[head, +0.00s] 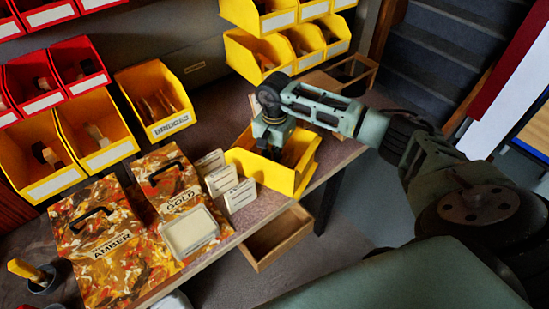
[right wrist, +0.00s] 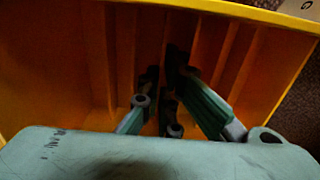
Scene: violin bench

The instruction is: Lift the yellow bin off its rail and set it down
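A yellow bin (head: 262,174) stands near the right end of the bench, below and around my right gripper (head: 270,146). My right gripper points down into this bin. In the right wrist view the same bin (right wrist: 60,75) fills the picture, with upright ribs on its inner wall. There the right fingers (right wrist: 163,88) reach down inside the bin with their dark tips close together. Shadow hides whether the tips hold anything. Another yellow bin (head: 155,98) with a label and brown pieces inside sits farther left on the bench. My left gripper is not in view.
More yellow bins (head: 270,58) hang at the back, and red bins (head: 35,85) hang at the left. Marbled cases (head: 105,240) and small white cards (head: 240,196) stand left of the bin. An open drawer (head: 275,238) juts out below the bench edge.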

